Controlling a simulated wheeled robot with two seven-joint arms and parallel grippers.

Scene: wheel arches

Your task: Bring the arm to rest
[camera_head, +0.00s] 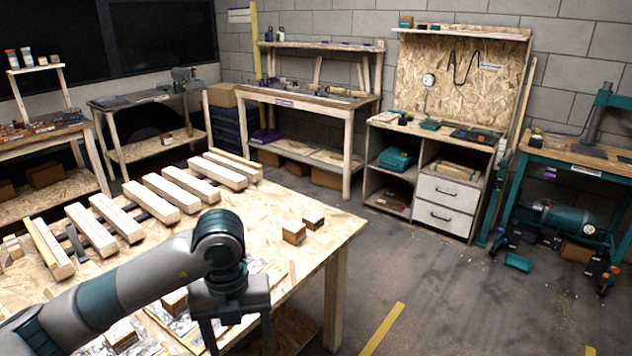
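My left arm (130,280) comes in from the lower left and reaches over the wooden table (330,222). Its gripper (238,338) hangs down over the table's near part, with its two fingers apart and nothing seen between them. The fingertips are close to the bottom edge of the picture, so their height above the table is hard to tell. My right arm and gripper are not in view.
Several pale wooden beams (162,198) lie in a row across the table. Two small wooden blocks (293,233) sit near its right corner. Another block (122,334) lies near the arm.

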